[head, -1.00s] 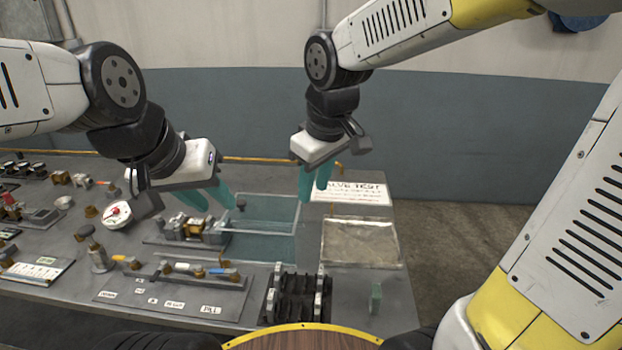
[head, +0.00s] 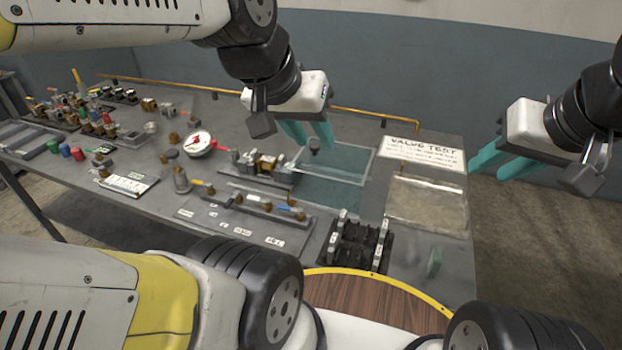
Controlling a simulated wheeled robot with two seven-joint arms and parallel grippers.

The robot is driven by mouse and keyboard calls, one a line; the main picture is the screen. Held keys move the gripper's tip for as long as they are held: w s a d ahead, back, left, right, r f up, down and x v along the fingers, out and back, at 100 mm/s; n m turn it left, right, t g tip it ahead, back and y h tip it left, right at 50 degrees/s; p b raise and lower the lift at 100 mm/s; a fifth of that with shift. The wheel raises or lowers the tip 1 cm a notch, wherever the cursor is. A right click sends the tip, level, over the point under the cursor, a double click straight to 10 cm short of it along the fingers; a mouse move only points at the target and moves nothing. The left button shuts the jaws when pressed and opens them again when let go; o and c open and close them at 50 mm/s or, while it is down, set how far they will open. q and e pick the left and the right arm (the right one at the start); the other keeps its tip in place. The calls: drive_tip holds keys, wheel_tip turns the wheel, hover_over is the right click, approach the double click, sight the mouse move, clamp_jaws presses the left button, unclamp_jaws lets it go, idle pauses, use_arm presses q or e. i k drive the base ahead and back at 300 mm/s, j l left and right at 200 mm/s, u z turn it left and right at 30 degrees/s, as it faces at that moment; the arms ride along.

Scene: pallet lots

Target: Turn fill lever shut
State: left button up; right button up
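A manifold rail (head: 250,206) with several small levers lies on the grey bench. A blue-handled lever (head: 284,208) is at its right end, lying roughly along the rail. A label plate (head: 222,222) lies in front; its small words are hard to read, so I cannot be sure which lever is fill. My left gripper (head: 309,136) is above the back of the clear water tank (head: 337,190), behind and above the levers, fingers apart and empty. My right gripper (head: 500,166) is at the right, beyond the bench's right edge, fingers apart and empty.
A dial gauge (head: 198,144), a sign (head: 424,152), a clear-covered tray (head: 428,203) and a black rack (head: 357,243) are around. A yellow pipe (head: 240,92) runs along the back.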

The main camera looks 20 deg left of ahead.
sight(299, 211)
drive_tip(key=j+z, duration=0.15)
drive_tip(key=z, duration=0.25)
drive_tip(key=j+z, duration=0.15)
drive_tip(key=z, duration=0.25)
drive_tip(key=j+z, duration=0.15)
drive_tip(key=z, duration=0.25)
drive_tip(key=k+j+z, duration=0.4)
drive_tip(key=j, duration=0.2)
drive_tip(key=k+j+z, duration=0.35)
drive_tip(key=k+j, duration=0.7)
drive_tip(key=j+z, duration=0.05)
drive_tip(key=j, duration=0.1)
